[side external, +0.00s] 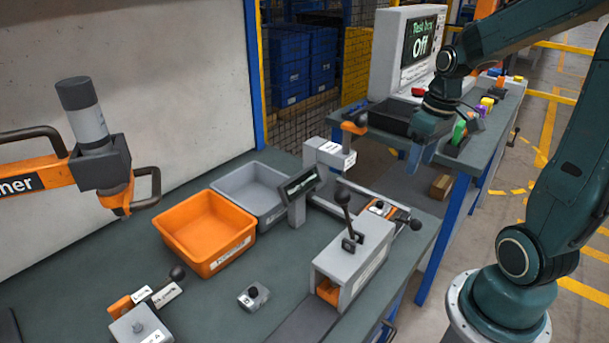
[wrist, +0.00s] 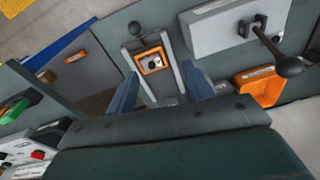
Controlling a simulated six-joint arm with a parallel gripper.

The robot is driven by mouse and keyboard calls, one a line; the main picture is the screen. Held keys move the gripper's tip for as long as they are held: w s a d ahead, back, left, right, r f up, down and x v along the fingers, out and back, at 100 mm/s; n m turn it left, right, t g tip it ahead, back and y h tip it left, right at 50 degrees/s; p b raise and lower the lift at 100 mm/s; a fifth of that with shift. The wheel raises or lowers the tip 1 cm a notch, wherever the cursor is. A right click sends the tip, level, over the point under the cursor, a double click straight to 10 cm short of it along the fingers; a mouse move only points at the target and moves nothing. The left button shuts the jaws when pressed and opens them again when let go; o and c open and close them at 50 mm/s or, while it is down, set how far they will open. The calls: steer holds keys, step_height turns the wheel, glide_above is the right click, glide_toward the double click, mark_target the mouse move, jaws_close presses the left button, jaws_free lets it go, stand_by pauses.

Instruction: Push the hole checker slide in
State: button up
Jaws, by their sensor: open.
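What looks like the hole checker slide, an orange plate (side external: 380,208) with a dark round part, sits on a narrow grey base at the bench's right edge. A black ball knob (side external: 415,224) sticks out at its outer end. In the wrist view the orange plate (wrist: 152,63) shows between my fingers, with the knob (wrist: 134,28) beyond it. Its label is too small to read. My gripper (side external: 413,160) is open and empty, in the air above and beyond the slide, apart from it. Its two blue fingers also show in the wrist view (wrist: 160,88).
A grey housing (side external: 350,262) with an upright black lever stands beside the slide. A grey post with a small display (side external: 298,187) stands behind. Orange (side external: 205,228) and grey (side external: 250,187) bins are farther left. A second bench with a screen (side external: 415,45) lies beyond a gap.

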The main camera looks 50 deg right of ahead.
mark_target(391, 214)
steer(key=s+d+f+y, duration=0.1)
steer(key=s+d+f, duration=0.1)
steer(key=d+f, duration=0.4)
steer(key=shift+d+m+g+y, duration=0.3)
steer(key=shift+d+m, duration=0.1)
steer(key=shift+d, duration=0.15)
steer(key=shift+s+f, duration=0.1)
steer(key=shift+f, duration=0.05)
steer(key=shift+w+a+f, duration=0.1)
steer(key=shift+a+f, duration=0.35)
steer(key=shift+f, duration=1.75)
steer(key=shift+w+a+f, duration=0.1)
steer(key=shift+a+f, duration=0.35)
steer(key=shift+f, duration=1.8)
steer(key=shift+w+a+f, duration=0.1)
steer(key=shift+a+f, duration=0.35)
steer(key=shift+f, duration=1.75)
jaws_close()
